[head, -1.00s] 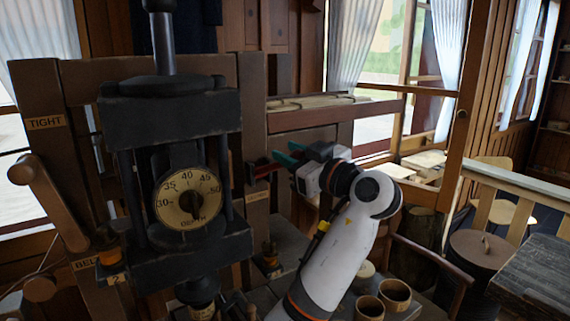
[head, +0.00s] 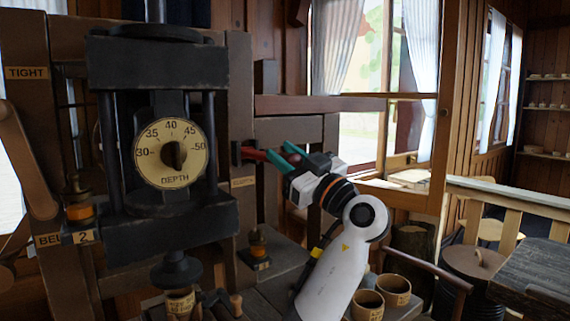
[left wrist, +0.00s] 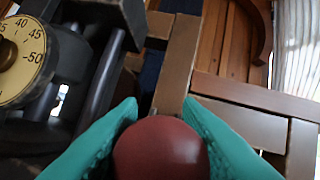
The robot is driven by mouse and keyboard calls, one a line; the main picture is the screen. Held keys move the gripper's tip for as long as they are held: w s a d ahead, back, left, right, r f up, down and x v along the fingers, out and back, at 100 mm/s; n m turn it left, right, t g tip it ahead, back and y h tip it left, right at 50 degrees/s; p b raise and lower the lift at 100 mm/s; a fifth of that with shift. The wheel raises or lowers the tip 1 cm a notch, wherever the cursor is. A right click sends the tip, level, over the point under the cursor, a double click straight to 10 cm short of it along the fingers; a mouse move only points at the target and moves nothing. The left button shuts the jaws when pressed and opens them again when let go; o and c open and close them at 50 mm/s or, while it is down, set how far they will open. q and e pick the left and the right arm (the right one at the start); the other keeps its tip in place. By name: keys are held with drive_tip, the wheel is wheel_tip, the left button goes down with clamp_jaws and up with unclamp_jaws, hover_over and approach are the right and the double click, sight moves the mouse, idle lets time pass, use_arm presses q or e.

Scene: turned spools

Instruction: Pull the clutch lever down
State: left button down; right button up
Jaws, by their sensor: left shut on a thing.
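The clutch lever (head: 253,154) is a short red bar sticking out from the brown post, above a small label plate. In the left wrist view its round dark red knob (left wrist: 160,150) fills the lower middle. My left gripper (head: 287,158) has teal fingers, which lie on either side of the knob and are shut on it. The fingers hide part of the lever's end in the head view. The lever looks roughly level. My right gripper is in neither view.
A black press with a round depth dial (head: 171,153) stands just left of the lever. A brown rail (head: 320,104) runs behind and above my gripper. Two wooden cups (head: 394,290) stand low at the right of my arm.

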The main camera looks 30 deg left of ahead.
use_arm(q)
drive_tip(key=shift+f, duration=0.25)
drive_tip(key=c, duration=1.3)
unclamp_jaws()
drive_tip(key=shift+o, duration=1.3)
drive_tip(key=shift+d, duration=0.15)
drive_tip(key=shift+r, duration=0.1)
drive_tip(key=shift+s+d+f+b, duration=0.1)
drive_tip(key=shift+d+f+b, duration=0.25)
drive_tip(key=shift+b, duration=0.1)
drive_tip(key=s+d+b, duration=0.3)
drive_tip(key=d, duration=1)
drive_tip(key=shift+s+d+f, duration=0.2)
drive_tip(key=shift+d+f, duration=0.05)
drive_tip(key=shift+d, duration=0.1)
